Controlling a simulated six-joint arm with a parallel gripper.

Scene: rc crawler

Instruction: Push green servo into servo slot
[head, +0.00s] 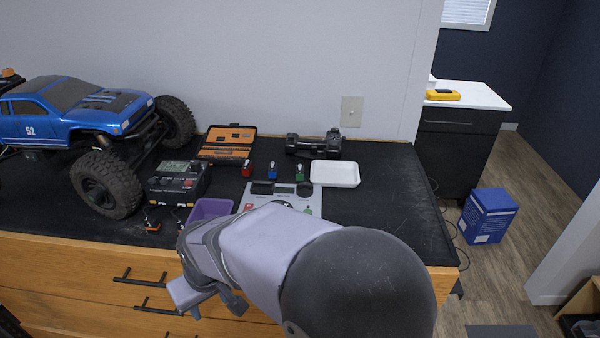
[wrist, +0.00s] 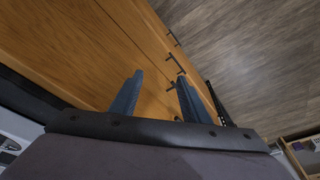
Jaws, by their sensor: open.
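The green servo (head: 300,172) stands upright on the black mat behind a grey panel, rightmost in a row with a blue and a red one. The grey panel (head: 258,188) has dark recesses and a small display. Which recess is the servo slot I cannot tell, and my arm hides the panel's front part. My gripper (wrist: 158,82) is open and empty in the wrist view, with two dark blue fingers apart. It points at the wooden drawer fronts and floor, away from the servo, which the wrist view does not show.
Red servo (head: 246,169) and blue servo (head: 272,171) stand left of the green one. A white tray (head: 335,174) is right of it. A purple bin (head: 209,208), a charger (head: 178,182), an orange-black case (head: 228,143) and a blue crawler (head: 75,112) are left. The mat's right side is clear.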

